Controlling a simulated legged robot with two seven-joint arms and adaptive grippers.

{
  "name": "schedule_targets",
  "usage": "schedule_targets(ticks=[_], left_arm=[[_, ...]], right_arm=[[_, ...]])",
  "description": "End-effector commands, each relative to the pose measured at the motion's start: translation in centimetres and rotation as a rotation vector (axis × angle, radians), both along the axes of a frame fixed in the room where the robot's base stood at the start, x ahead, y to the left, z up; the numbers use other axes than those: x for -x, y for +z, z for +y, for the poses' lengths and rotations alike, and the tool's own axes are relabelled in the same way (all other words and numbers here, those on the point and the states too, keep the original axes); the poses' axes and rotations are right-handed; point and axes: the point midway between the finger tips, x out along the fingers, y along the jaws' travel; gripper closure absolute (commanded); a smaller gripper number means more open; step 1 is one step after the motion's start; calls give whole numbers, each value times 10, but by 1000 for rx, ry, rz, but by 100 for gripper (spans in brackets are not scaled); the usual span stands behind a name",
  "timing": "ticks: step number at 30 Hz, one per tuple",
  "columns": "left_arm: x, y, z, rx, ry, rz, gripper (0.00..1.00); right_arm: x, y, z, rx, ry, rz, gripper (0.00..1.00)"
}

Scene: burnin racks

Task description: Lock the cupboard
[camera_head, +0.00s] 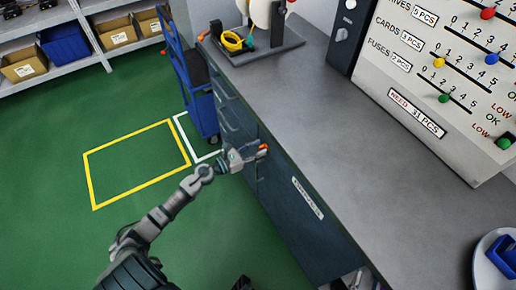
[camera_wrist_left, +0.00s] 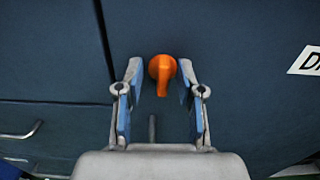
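The cupboard (camera_head: 290,205) is a dark blue-grey cabinet under the grey worktop, with a white label on its front. An orange turn handle (camera_wrist_left: 162,74) sits on its front near a vertical seam, its narrow end pointing down. It also shows in the head view (camera_head: 263,148). My left gripper (camera_wrist_left: 160,85) is open, with one finger on each side of the handle and a visible gap to both. In the head view my left gripper (camera_head: 246,157) is at the cupboard front. My right gripper cannot be made out; only small dark parts show at the bottom edge.
A blue trolley (camera_head: 195,85) stands beside the worktop's far end. The worktop (camera_head: 290,90) carries a stand with yellow rings and a panel (camera_head: 435,80) with coloured sliders. A plate (camera_head: 488,262) holds a blue item. Green floor left of the cupboard is clear.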

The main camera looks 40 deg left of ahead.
Motion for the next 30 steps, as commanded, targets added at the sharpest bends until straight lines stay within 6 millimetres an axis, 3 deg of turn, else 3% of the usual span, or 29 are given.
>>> schedule_targets(ticks=[10, 15, 27, 30], left_arm=[[-4, 0, -2, 0, 0, 0, 62], [-4, -1, -1, 1, 0, 0, 100], [-5, 1, 0, 27, 2, 10, 100], [-5, 2, 0, 64, 3, 24, 100]], right_arm=[[0, 0, -1, 0, -1, 1, 60], [0, 0, -1, 1, -2, 2, 60], [-1, 0, -1, 6, -1, 14, 60], [0, -8, -2, 26, 0, 66, 60]])
